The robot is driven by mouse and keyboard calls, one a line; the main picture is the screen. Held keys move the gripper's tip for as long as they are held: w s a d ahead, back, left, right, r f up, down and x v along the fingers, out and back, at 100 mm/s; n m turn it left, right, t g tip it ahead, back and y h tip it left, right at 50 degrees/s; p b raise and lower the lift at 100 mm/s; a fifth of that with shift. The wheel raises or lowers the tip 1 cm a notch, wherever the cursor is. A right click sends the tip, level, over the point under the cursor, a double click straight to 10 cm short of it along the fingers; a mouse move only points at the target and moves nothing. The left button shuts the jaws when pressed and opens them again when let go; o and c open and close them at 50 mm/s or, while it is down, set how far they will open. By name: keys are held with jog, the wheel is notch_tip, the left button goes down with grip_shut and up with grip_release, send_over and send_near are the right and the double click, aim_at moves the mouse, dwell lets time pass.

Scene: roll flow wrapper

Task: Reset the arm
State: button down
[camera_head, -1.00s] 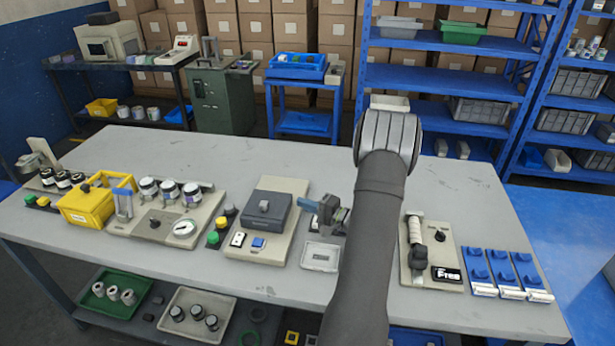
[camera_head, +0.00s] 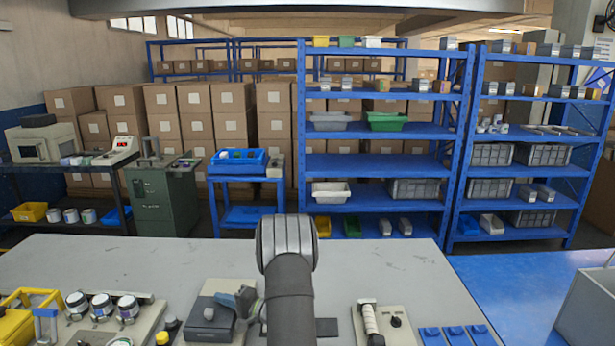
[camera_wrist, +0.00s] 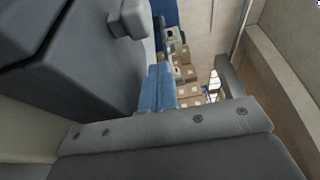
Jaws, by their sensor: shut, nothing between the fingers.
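My gripper (camera_head: 229,299) is at the near middle of the table in the head view, left of my dark arm. Its blue fingers point left, next to a dark grey box (camera_head: 200,322) with a knob on top. In the wrist view the blue fingers of my gripper (camera_wrist: 158,88) lie side by side, shut and empty. The dark grey box (camera_wrist: 65,75) and its knob (camera_wrist: 128,18) fill the left of that view, close to the fingers. I cannot tell whether they touch. My arm hides part of the table behind the gripper.
The table (camera_head: 390,270) has clear room at the back. A yellow bin (camera_head: 15,325) and several jars stand at left. A beige panel with a white handle (camera_head: 369,318) and several blue pieces (camera_head: 455,334) lie at right. Blue shelves (camera_head: 380,165) stand behind.

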aim_at(222, 312)
jog(key=shift+s, duration=1.5)
